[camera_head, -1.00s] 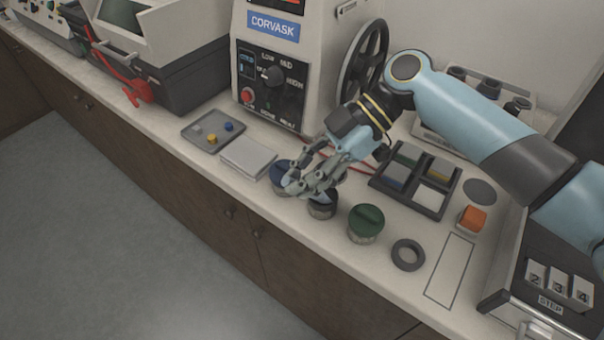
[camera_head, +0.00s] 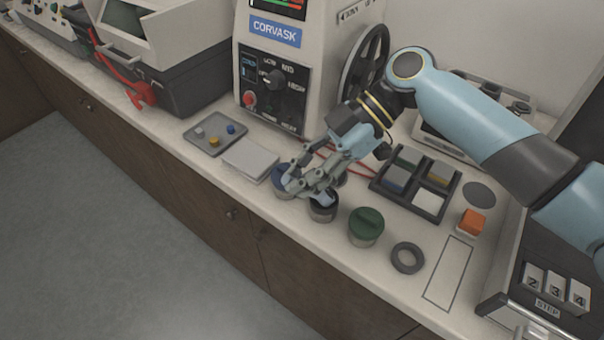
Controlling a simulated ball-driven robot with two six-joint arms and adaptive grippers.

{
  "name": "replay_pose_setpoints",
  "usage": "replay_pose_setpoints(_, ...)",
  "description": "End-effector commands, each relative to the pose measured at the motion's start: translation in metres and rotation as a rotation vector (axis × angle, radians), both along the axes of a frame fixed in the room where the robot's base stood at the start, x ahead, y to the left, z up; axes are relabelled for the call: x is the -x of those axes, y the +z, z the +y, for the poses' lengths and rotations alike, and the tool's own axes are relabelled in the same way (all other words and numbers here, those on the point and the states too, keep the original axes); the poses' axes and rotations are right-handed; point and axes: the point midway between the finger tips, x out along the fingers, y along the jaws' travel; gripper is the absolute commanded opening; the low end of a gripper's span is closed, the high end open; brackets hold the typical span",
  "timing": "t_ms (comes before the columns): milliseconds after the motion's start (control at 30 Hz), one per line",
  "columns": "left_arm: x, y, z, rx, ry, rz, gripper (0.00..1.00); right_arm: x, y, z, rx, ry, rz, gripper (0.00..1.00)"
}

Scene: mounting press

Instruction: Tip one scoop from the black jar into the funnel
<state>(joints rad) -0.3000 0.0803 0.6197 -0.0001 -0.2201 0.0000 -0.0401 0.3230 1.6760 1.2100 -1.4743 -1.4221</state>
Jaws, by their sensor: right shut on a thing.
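The black jar (camera_head: 322,212) stands on the counter between the blue jar (camera_head: 281,188) and the green-lidded jar (camera_head: 366,227). My right gripper (camera_head: 312,192) is over the black jar, its fingers down at the jar's dark top. It is shut on what looks like the black jar's lid, but the fingers hide most of it. The fingers also cover part of the blue jar. I see no scoop and no clear funnel. My left gripper is not in view.
A grey ring (camera_head: 408,257) lies right of the green-lidded jar. A compartment tray (camera_head: 410,205), a grey disc (camera_head: 480,194) and an orange block (camera_head: 472,222) are behind it. A small tray (camera_head: 199,145) and a white pad (camera_head: 250,159) lie left. The press (camera_head: 262,75) stands behind.

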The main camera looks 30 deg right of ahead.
Motion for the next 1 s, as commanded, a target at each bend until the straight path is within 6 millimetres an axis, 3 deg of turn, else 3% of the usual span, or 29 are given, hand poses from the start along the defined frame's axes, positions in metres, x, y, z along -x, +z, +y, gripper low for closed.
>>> replay_pose_setpoints(600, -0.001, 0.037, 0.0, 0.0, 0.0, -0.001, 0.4, 0.0, 0.049, 0.0, 0.001, 0.0, 0.0, 0.0)
replay_pose_setpoints(1000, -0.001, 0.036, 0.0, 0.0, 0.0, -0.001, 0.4, 0.0, 0.049, 0.0, 0.0, 0.0, 0.0, 0.0)
